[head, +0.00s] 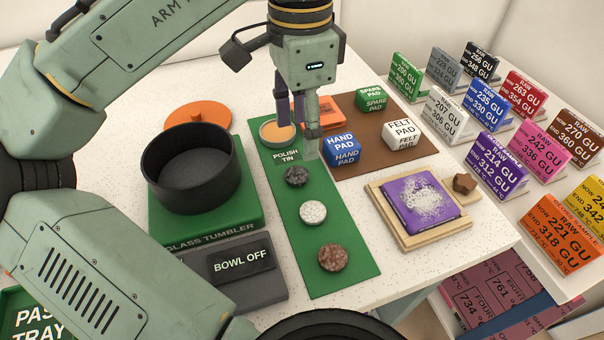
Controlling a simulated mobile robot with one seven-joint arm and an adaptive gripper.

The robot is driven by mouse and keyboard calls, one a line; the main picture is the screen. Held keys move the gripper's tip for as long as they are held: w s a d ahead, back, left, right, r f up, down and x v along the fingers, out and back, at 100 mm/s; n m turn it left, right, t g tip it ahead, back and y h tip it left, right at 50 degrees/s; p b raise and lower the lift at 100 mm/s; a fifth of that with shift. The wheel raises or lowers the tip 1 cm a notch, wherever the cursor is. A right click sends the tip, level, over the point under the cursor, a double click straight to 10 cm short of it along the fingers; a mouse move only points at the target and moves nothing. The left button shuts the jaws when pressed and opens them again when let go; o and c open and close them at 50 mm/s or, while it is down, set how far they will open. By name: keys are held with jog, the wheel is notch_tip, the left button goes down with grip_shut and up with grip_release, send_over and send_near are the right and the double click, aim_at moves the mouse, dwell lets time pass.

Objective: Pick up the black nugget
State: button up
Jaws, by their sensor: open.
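The black nugget (296,176), a small dark speckled lump, lies on the green mat (345,283). It is the farthest of three nuggets in a row; a white speckled nugget (313,211) and a reddish-brown nugget (332,257) lie nearer. My gripper (298,138) points down with its fingers apart and nothing visible between them. In the picture, its fingertips are just above the black nugget, beside the polish tin (276,133). The black nugget is in full view; the gripper's exact height over the mat is hard to tell.
A black bowl (190,170) stands on the green glass tumbler (205,233) to the left. A blue hand pad (341,150), white felt pad (404,134) and green spare pad (371,95) sit on a brown mat (375,165). A framed purple piece (419,204) lies right.

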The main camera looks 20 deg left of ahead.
aim_at(299, 170)
jog(key=f, duration=0.6)
jog(key=f+p, duration=0.1)
jog(key=f, duration=0.2)
jog(key=shift+w+a, duration=0.25)
jog(key=shift+c, duration=0.4)
jog(key=c, duration=1.1)
jog(key=shift+r, duration=0.1)
jog(key=shift+c, duration=0.2)
